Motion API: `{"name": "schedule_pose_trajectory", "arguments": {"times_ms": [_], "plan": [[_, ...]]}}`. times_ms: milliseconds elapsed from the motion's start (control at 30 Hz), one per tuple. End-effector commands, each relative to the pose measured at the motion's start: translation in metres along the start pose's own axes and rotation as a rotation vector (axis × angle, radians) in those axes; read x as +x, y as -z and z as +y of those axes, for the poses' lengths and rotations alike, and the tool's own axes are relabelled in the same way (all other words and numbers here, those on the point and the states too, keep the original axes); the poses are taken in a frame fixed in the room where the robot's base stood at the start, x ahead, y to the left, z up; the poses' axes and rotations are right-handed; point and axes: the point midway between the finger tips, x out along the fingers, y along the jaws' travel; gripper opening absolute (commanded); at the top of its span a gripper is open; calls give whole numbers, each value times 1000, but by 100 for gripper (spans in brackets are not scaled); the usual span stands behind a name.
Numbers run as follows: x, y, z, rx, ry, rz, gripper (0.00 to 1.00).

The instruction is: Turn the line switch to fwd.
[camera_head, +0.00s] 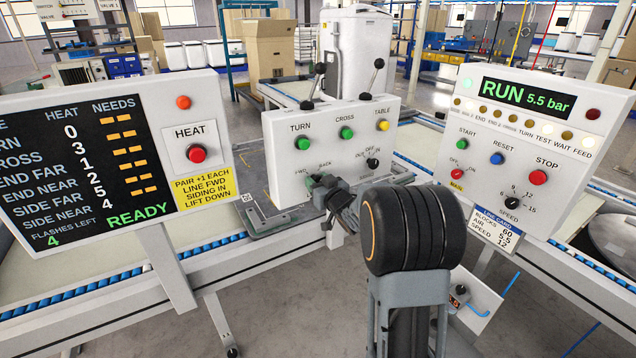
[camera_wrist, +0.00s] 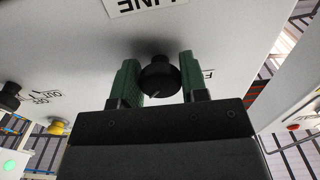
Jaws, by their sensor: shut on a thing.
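The line switch is a round black knob (camera_wrist: 159,76) on a white panel, under an upside-down LINE label in the wrist view. My gripper (camera_wrist: 160,78) has its two green fingers on either side of the knob and is shut on it. In the head view my gripper (camera_head: 318,188) reaches the lower left of the white control box (camera_head: 283,171), at the FWD and BACK labels. There my gripper hides the knob. A small pale mark shows on the knob's face, but I cannot tell which label it points to.
An IN/OUT/OFF knob (camera_head: 372,163) sits to the right on the same box. Two levers (camera_head: 317,80) rise from its top. A HEAT display panel (camera_head: 80,165) stands at left, and a RUN panel (camera_head: 520,150) at right. A conveyor (camera_head: 240,260) runs below.

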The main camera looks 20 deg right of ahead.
Motion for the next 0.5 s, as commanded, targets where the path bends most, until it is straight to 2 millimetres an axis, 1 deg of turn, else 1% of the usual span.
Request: {"name": "schedule_pose_trajectory", "arguments": {"times_ms": [33, 133, 333, 500], "plan": [[0, 0, 0, 0, 0, 0, 27], [0, 0, 0, 0, 0, 0, 17], [0, -1, 0, -16, 0, 1, 16], [0, -2, 0, -84, 1, 3, 16]]}}
